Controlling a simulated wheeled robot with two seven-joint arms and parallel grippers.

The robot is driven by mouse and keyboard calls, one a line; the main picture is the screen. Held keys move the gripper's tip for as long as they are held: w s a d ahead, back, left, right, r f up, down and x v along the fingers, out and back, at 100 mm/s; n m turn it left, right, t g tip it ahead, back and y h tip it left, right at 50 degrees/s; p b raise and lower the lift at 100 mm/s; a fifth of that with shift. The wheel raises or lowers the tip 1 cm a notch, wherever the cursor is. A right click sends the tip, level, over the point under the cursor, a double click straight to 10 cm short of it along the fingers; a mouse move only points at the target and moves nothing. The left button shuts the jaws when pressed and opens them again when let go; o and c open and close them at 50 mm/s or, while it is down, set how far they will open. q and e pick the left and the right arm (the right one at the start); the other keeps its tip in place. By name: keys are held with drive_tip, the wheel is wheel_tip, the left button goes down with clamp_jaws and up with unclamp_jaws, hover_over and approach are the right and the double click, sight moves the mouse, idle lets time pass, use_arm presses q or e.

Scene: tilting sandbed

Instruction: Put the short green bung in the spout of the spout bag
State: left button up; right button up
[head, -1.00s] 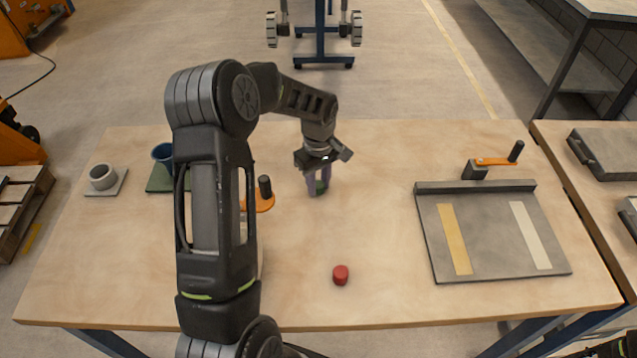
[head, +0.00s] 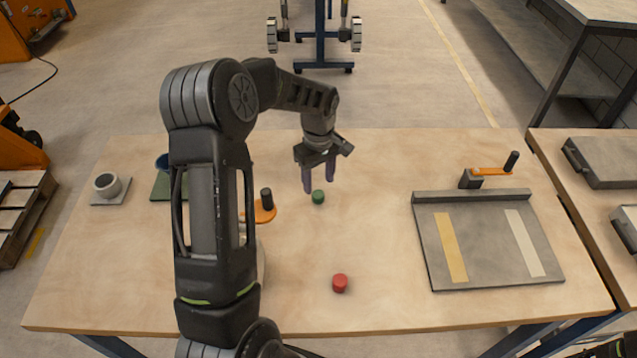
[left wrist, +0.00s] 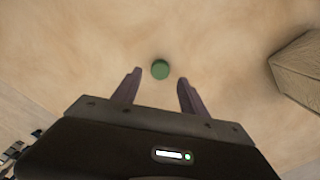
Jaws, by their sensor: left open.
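The short green bung (head: 318,197) stands alone on the wooden table. It also shows in the left wrist view (left wrist: 160,69), beyond the gap between my fingertips. My left gripper (head: 320,182) is open and empty, just above and behind the bung, with its fingers pointing down. I cannot make out the spout bag for sure. A tan, block-like thing (left wrist: 300,70) at the right of the left wrist view may be it. In the head view my left arm hides most of that part of the table. My right gripper is out of view.
A red bung (head: 340,283) stands near the front edge. An orange lever (head: 264,214) with a black knob shows beside my arm. A grey cup (head: 107,185) and a blue cup (head: 162,162) stand at left. A grey tray (head: 488,280) with two strips lies at right.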

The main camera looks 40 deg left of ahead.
sight(318, 194)
use_arm(q)
wheel_tip(318, 194, up, 7)
drive_tip(key=p, duration=0.3)
drive_tip(key=shift+o, duration=0.4)
drive_tip(key=shift+f, duration=0.1)
